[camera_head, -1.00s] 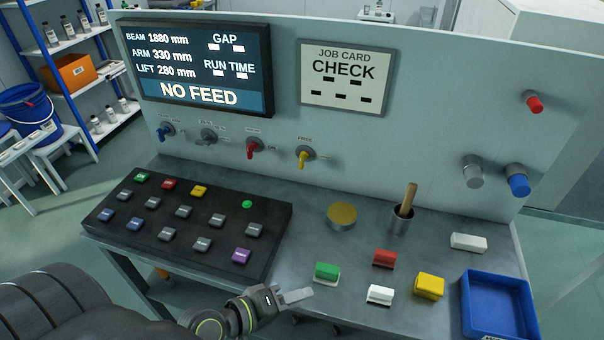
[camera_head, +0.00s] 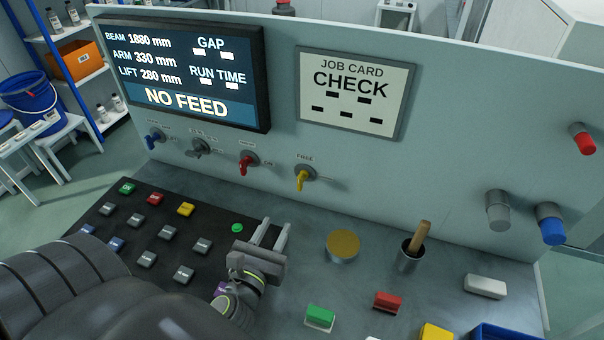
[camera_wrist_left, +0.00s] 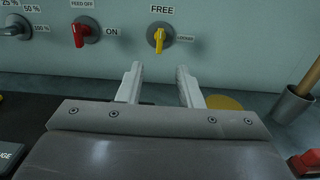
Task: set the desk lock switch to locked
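The lock switch is a yellow handle on a grey round base (camera_head: 303,178) on the upright panel, with FREE printed above it. In the left wrist view the yellow handle (camera_wrist_left: 159,39) stands roughly vertical under FREE; a small label at its right is hard to read. My left gripper (camera_head: 276,226) is over the right end of the black keypad, below and left of the switch, apart from it. In the wrist view its two fingers (camera_wrist_left: 159,72) are spread and empty, pointing toward the panel below the yellow handle. My right gripper is not in view.
A red knob (camera_head: 248,161), a grey knob (camera_head: 199,149) and a blue knob (camera_head: 154,140) sit left of the switch. A round brass-topped disc (camera_head: 342,246) and a cup with a wooden handle (camera_head: 411,255) stand on the desk to the right.

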